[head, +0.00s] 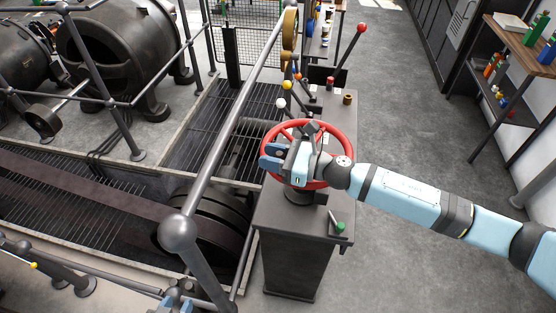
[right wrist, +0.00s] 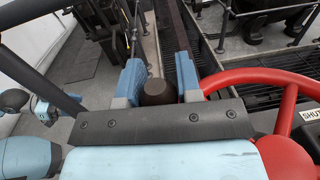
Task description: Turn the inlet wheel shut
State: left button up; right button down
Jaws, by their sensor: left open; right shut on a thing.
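The inlet wheel (head: 347,139) is a red spoked hand wheel on top of a dark pedestal (head: 290,245). Its red rim also shows at the right of the right wrist view (right wrist: 265,78). My right gripper (head: 272,156) is at the wheel's left side, its arm reaching across the wheel from the right. In the right wrist view its two blue fingers are on either side of a dark rounded knob (right wrist: 157,92) and are shut on it. My left gripper (head: 176,300) shows only in part at the bottom edge, open and away from the wheel.
A grey handrail (head: 222,110) with a ball-topped post runs close along the pedestal's left side. Levers with coloured knobs (head: 362,28) stand behind the wheel. A label reading SHUT (right wrist: 309,115) shows beside the wheel. Open floor lies right.

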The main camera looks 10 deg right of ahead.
jog(key=c, duration=1.1)
grip_release()
jog(key=shift+w+d+r, duration=0.1)
jog(key=shift+w, duration=0.05)
jog(key=shift+c, duration=0.2)
jog(key=o, duration=0.3)
jog(key=shift+o, duration=0.2)
jog(key=b+v, duration=0.1)
jog(key=v, duration=0.3)
jog(key=b+v, duration=0.1)
jog(key=v, duration=0.3)
jog(key=b+v, duration=0.1)
jog(key=v, duration=0.3)
jog(key=shift+d+f, duration=0.25)
jog(key=shift+f, duration=0.05)
jog(key=shift+s+d+r, duration=0.15)
jog(key=shift+s+d, duration=0.3)
jog(key=shift+d, duration=0.1)
jog(key=shift+d, duration=0.1)
